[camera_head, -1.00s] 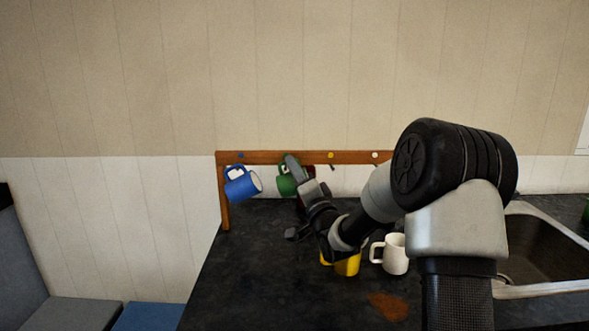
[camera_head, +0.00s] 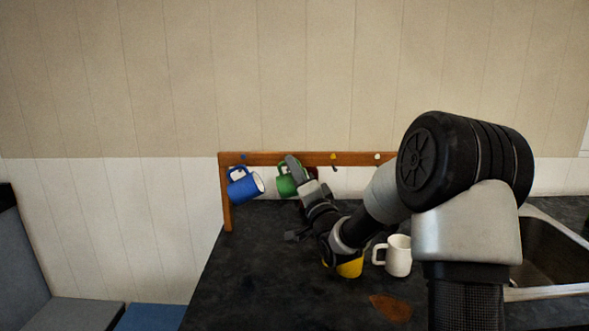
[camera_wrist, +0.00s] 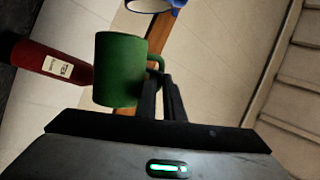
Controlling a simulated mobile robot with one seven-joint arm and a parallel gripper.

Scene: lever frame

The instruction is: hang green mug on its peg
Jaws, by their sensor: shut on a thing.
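The green mug (camera_head: 286,184) is at the wooden peg rail, right of the hanging blue mug (camera_head: 244,187). My gripper (camera_head: 297,177) is shut on the green mug and partly covers it. In the wrist view, my fingers (camera_wrist: 166,97) are closed at the handle of the green mug (camera_wrist: 119,70). The wooden rail (camera_head: 290,159) has blue, yellow and white markers in view. The peg at the green mug is hidden behind the mug and gripper, so I cannot tell whether the handle is on it.
A yellow mug (camera_head: 350,268), partly behind my arm, and a white mug (camera_head: 398,257) stand on the dark counter (camera_head: 260,270). A sink (camera_head: 545,250) is at the right. The wrist view shows a red bottle (camera_wrist: 48,62) beside the green mug. The counter's left part is clear.

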